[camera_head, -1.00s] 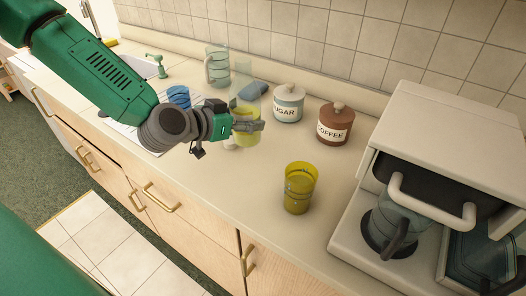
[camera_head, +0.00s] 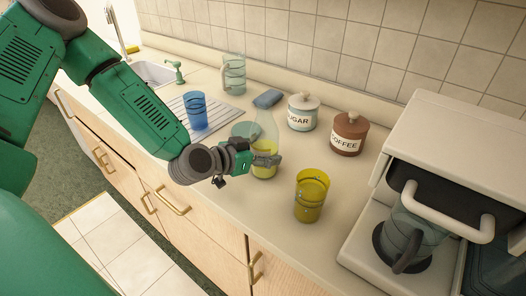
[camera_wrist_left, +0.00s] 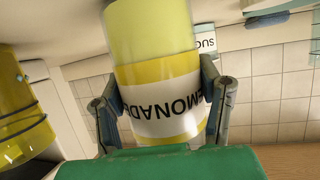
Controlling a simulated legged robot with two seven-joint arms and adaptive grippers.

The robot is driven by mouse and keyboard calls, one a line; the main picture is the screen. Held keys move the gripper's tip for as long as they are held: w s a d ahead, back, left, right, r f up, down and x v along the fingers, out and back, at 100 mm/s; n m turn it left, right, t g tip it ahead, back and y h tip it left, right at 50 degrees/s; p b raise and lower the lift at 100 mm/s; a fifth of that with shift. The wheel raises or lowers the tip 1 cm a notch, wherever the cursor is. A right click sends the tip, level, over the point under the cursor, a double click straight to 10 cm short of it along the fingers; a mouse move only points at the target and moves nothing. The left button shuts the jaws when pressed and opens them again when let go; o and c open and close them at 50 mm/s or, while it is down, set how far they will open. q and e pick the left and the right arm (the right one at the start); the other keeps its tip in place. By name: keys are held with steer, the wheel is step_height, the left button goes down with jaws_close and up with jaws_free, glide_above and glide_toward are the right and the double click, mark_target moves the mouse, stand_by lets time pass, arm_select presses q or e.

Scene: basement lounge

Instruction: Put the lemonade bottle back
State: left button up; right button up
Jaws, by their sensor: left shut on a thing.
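The lemonade bottle (camera_head: 264,132) is clear glass with yellow liquid and stands upright over the counter, left of the yellow glass. My left gripper (camera_head: 266,160) is shut around its lower part. In the left wrist view, the bottle (camera_wrist_left: 155,45) fills the middle, its LEMONADE label upside down, with a finger of my left gripper (camera_wrist_left: 160,105) on each side. My arm and gripper hide part of its base, so I cannot tell whether it touches the counter. My right gripper is out of view.
A yellow glass (camera_head: 311,197) stands right of the bottle. Behind are the sugar jar (camera_head: 303,113), coffee jar (camera_head: 347,133), blue sponge (camera_head: 267,98) and clear pitcher (camera_head: 234,75). A blue glass (camera_head: 196,112) stands on the drainboard. The coffee maker (camera_head: 450,125) is at right.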

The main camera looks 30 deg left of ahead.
arm_select(q)
steer(key=shift+d+f, duration=0.1)
steer(key=shift+f, duration=0.05)
steer(key=o, duration=1.6)
steer(key=shift+o, duration=0.4)
steer(key=shift+a+f, duration=0.1)
steer(key=shift+a, duration=0.6)
steer(key=shift+r, duration=0.35)
steer(key=p+v, duration=0.4)
steer(key=v, duration=0.8)
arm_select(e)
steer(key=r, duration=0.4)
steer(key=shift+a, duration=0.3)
arm_select(q)
steer(key=shift+d, duration=0.35)
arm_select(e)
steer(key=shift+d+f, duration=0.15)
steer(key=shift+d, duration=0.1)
